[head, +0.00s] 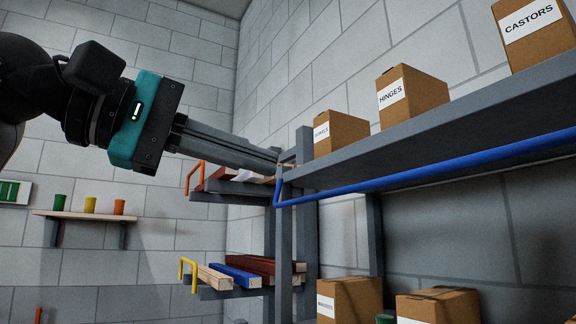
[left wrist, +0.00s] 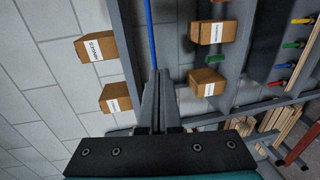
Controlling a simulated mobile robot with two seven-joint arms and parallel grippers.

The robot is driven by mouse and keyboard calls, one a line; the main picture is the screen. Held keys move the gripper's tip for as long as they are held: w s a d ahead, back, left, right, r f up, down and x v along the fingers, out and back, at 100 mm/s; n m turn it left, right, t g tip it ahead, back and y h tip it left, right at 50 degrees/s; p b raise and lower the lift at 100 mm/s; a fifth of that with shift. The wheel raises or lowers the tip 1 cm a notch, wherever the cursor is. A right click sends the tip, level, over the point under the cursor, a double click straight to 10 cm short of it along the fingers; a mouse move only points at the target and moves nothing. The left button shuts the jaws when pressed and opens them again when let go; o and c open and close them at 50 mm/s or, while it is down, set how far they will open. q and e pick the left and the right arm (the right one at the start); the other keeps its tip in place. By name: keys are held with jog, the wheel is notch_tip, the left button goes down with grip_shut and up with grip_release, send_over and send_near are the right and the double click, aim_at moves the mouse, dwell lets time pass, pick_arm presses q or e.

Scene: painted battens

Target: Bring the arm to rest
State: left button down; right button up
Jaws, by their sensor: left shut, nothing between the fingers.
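My left arm comes in from the left of the head view. Its gripper (head: 277,163) points right and slightly down, with the two long grey fingers together and nothing between them. In the picture the fingertips overlap the grey rack post (head: 285,235) and the near end of the shelf; I cannot tell if they touch. The fingers also show in the left wrist view (left wrist: 158,76), close together, in front of the shelf and its blue rail. My right gripper is not in view.
A grey shelf (head: 440,122) with a blue front rail (head: 400,176) carries labelled cartons, including the hinges box (head: 410,95). Rack arms hold painted battens, one of them blue (head: 238,277). A small wall shelf (head: 84,215) bears coloured cups. The air below my left arm looks free.

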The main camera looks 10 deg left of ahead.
pick_arm(q)
jog(key=shift+s+a, duration=0.15)
